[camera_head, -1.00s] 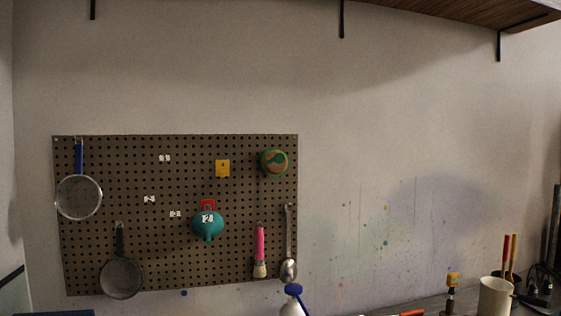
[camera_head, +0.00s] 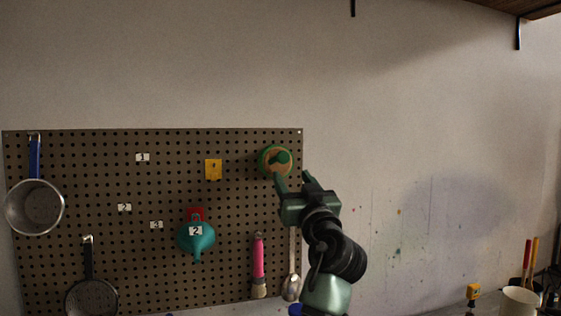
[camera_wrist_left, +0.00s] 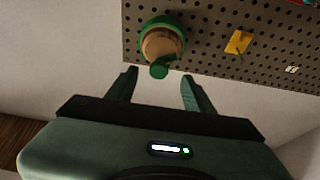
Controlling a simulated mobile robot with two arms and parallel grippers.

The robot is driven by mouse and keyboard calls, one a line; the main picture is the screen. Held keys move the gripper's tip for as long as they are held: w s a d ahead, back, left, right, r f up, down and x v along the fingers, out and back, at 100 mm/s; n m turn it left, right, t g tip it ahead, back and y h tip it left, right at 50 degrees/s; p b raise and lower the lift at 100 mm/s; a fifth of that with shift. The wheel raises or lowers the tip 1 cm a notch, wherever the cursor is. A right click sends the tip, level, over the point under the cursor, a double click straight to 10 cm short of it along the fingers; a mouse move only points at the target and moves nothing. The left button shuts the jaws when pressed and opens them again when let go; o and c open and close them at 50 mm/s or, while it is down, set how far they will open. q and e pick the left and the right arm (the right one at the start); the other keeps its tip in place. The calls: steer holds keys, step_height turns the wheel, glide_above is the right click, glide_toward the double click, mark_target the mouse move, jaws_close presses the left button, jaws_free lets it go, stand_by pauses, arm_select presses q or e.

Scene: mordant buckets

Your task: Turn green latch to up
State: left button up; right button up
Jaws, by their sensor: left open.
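The green latch (camera_head: 266,169) is a round green ring with a tan face and a green knob, mounted near the pegboard's upper right corner. In the head view its knob sits right of the ring's centre. My left gripper (camera_head: 293,177) is open and empty, just below and to the right of the latch. In the left wrist view the latch (camera_wrist_left: 160,27) is ahead of the gap between the open fingers (camera_wrist_left: 159,79), with its knob towards them. I cannot tell if a finger touches it. My right gripper is not in view.
A white cup (camera_head: 519,301) stands at the lower right.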

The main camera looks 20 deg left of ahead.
mark_target(284, 160)
arm_select(q)
steer(key=w+r+p, duration=0.1)
steer(key=w+a+r+p, duration=0.1)
steer(key=shift+w+a+r, duration=0.1)
steer(key=shift+a+r, duration=0.05)
steer(key=shift+r, duration=0.2)
steer(key=p+x, duration=0.2)
steer(key=x, duration=0.1)
steer(key=shift+w+a+f, duration=0.1)
steer(key=shift+w+a, duration=0.3)
steer(key=shift+w, duration=0.15)
jaws_close()
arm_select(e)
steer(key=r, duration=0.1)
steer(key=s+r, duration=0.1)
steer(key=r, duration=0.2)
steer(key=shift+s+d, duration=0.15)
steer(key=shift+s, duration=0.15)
